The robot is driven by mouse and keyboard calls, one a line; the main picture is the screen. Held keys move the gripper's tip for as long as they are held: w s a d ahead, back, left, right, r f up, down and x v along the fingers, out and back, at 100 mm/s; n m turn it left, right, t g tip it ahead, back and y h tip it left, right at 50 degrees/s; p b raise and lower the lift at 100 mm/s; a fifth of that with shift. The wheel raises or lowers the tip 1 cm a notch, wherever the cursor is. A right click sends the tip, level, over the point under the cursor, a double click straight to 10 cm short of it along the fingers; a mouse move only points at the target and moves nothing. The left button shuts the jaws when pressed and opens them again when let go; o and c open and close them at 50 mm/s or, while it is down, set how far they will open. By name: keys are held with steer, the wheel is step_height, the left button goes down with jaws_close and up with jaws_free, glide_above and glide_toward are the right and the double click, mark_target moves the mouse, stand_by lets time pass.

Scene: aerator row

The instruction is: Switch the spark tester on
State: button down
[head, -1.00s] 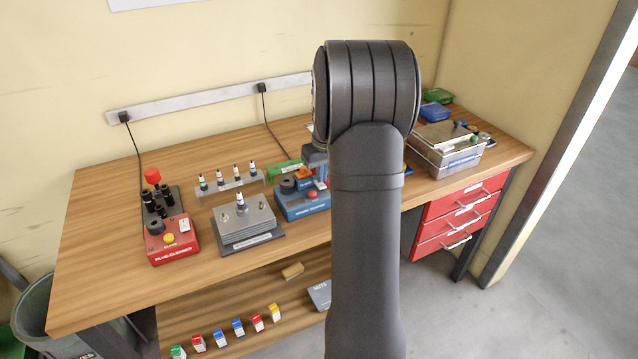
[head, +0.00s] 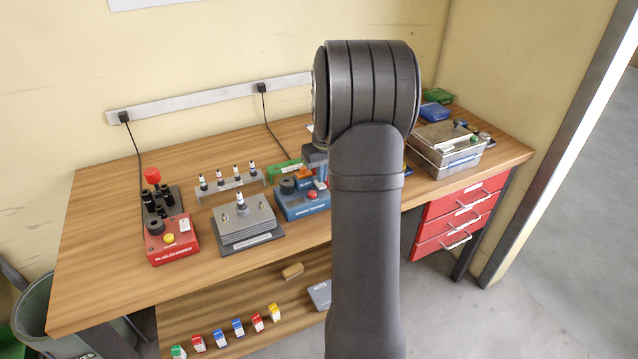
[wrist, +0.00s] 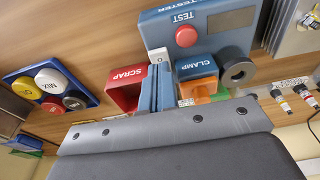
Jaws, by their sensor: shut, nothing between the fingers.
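The spark tester is a blue box (head: 300,207) at the middle of the bench in the head view. The wrist view shows its casing (wrist: 217,40) with a red TEST button (wrist: 186,36), a blank-looking grey display (wrist: 231,19) and a blue CLAMP block (wrist: 196,67). Its white rocker switch (wrist: 158,56) shows an O mark; its full tilt cannot be told. My gripper (wrist: 157,72) is shut and empty, its fingertips close by the switch; contact cannot be told. In the head view my arm hides part of the tester's right side.
A red SCRAP bin (wrist: 125,88) stands close beside my fingers. A blue button panel (wrist: 50,84) lies farther left in the wrist view. A grey block (head: 243,223) and red plug cleaner (head: 171,240) stand left in the head view. The bench's front left is clear.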

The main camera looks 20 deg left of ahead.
steer(key=shift+f, duration=0.9)
stand_by(0.8)
steer(key=shift+r, duration=3.5)
step_height(320, 180, down, 7)
steer(key=shift+f, duration=0.1)
